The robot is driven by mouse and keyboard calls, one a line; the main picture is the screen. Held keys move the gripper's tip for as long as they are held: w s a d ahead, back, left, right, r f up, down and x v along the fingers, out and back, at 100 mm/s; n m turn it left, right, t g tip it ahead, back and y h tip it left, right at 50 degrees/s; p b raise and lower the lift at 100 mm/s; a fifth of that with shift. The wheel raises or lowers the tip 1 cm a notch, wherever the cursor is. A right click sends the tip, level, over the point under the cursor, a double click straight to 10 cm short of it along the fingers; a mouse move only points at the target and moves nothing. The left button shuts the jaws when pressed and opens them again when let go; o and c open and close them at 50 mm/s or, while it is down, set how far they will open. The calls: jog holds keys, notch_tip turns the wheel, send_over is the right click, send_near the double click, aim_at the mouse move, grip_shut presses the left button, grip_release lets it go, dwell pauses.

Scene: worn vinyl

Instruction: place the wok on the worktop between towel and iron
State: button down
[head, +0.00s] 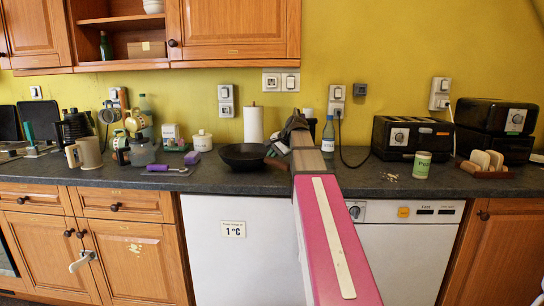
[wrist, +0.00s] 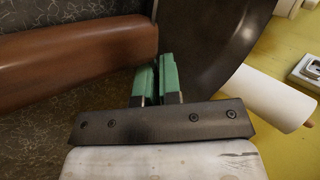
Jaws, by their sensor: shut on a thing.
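The wok (head: 243,155) is dark with a brown handle (head: 277,163). It is level, at or just above the dark worktop (head: 225,181); I cannot tell whether it touches. In the wrist view its dark pan (wrist: 215,45) is at the top and its brown handle (wrist: 70,62) at the left. My gripper (wrist: 157,82) has green fingers shut on the wok where handle meets pan. In the head view my arm hides the fingertips. A white paper towel roll (head: 253,124) stands behind the wok and shows in the wrist view (wrist: 262,100). I cannot make out an iron.
A black toaster (head: 412,137) and a green can (head: 422,165) are further right.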

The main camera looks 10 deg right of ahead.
jog(key=c, duration=1.3)
grip_release()
jog(key=v, duration=1.2)
jog(key=shift+r, duration=0.1)
